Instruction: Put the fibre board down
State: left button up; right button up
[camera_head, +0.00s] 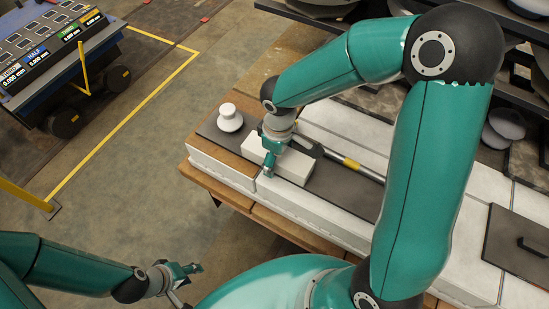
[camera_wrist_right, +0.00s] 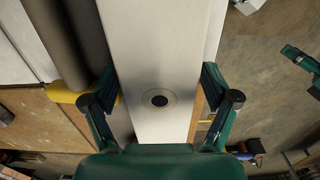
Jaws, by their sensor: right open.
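The fibre board, a pale white slab (camera_head: 280,160), lies on the dark strip on the workbench in the head view. In the right wrist view the board (camera_wrist_right: 158,60) runs between my fingers and has a dark round hole with a pale rim. My right gripper (camera_head: 269,160) is open, with its fingers apart on either side of the board; whether they touch it I cannot tell. In the wrist view the right gripper (camera_wrist_right: 160,103) also shows spread. My left gripper (camera_head: 190,280) hangs empty off the bench's near side, its fingers seemingly apart.
A white knobbed piece (camera_head: 230,119) stands left of the board. A grey rod with a yellow band (camera_head: 351,163) lies right of it. A dark plate with a handle (camera_head: 518,248) lies at far right. A cart with displays (camera_head: 55,50) stands back left. Floor between is clear.

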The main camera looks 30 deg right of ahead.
jog(key=shift+r, duration=0.1)
jog(key=shift+w+r, duration=0.1)
jog(key=shift+r, duration=0.05)
notch_tip(320, 180, up, 12)
jog(key=p, duration=0.1)
dwell(0.5)
